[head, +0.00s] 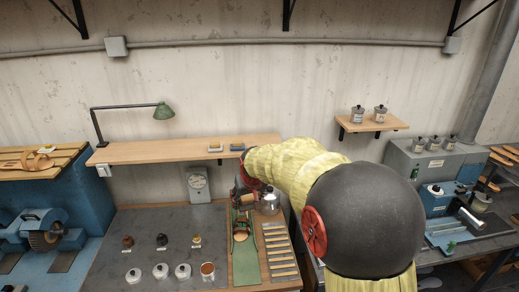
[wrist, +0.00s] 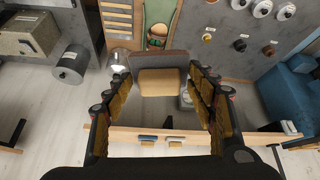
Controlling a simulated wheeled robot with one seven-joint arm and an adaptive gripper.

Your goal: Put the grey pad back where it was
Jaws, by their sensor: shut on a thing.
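My gripper (wrist: 160,85) is shut on a block with a dark grey-brown band and a tan face, which I take to be the grey pad (wrist: 160,80). It sits between the two fingers in the wrist view. In the head view my gripper (head: 246,193) is over the bench, in front of the wall shelf (head: 140,153), and partly hidden by my arm. A pale pad (head: 215,147) and a blue-grey pad (head: 237,147) lie side by side on that shelf.
Below the gripper is a green strip (head: 246,262) beside a rack of tools (head: 280,250). A metal pot (head: 268,204) stands close by. A dial scale (head: 198,185) and several jars (head: 182,271) are to the left. The shelf is mostly clear left of the pads; a green lamp (head: 163,111) overhangs it.

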